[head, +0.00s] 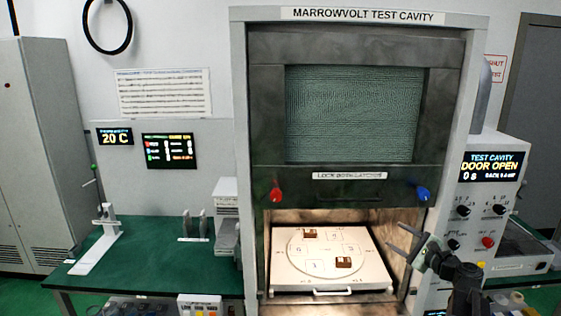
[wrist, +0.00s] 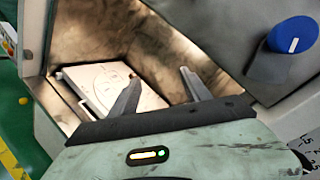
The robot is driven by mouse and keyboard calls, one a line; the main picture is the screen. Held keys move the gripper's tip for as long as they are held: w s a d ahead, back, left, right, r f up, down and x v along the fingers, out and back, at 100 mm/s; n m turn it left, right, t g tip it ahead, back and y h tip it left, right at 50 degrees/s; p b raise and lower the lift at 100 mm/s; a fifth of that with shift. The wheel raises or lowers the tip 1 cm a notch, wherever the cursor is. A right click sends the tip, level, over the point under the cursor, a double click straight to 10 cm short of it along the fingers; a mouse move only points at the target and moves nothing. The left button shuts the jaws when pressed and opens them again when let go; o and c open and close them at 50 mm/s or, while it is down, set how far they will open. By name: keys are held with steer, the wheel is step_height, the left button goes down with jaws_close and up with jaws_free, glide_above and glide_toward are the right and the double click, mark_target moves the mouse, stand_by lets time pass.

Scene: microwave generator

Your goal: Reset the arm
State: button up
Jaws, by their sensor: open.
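My gripper (head: 401,240) is open and empty at the right side of the test cavity's opening in the head view. In the wrist view my gripper's two fingers (wrist: 160,90) are spread apart, with the cavity interior beyond them. My arm comes in from the lower right of the head view. The test cavity (head: 241,130) has its door (head: 270,108) raised above a lit chamber. Inside, a white tray (head: 285,278) carries two small brown blocks (head: 343,263) on marked places. The tray also shows in part in the wrist view (wrist: 75,78).
A red knob (head: 276,194) and a blue knob (head: 423,193) stick out below the door window. The blue knob is close to my gripper in the wrist view (wrist: 293,43). A control panel (head: 484,215) reading DOOR OPEN stands at right. A green bench (head: 160,262) lies at left.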

steer(key=s+a+f+n+g+y, duration=0.1)
steer(key=a+f+n+g, duration=0.3)
steer(key=a, duration=0.7)
steer(key=s+a+f+n+g+y+b, duration=0.15)
steer(key=a+f+n, duration=0.3)
steer(key=a, duration=0.65)
steer(key=a+f+n+g, duration=0.3)
steer(key=a+f+g, duration=0.15)
steer(key=a, duration=0.75)
steer(key=s+a+f+n+g+h, duration=0.35)
steer(key=s+f+n, duration=0.25)
steer(key=s+f, duration=0.2)
steer(key=s+d+f+n+g+h, duration=0.2)
steer(key=s+d+n+h, duration=0.2)
steer(key=d, duration=0.5)
steer(key=s+n, duration=0.1)
steer(key=s, duration=0.1)
steer(key=shift+s+d+f+h, duration=0.3)
steer(key=shift+d+h, duration=0.1)
steer(key=shift+g, duration=0.25)
steer(key=shift+c, duration=0.4)
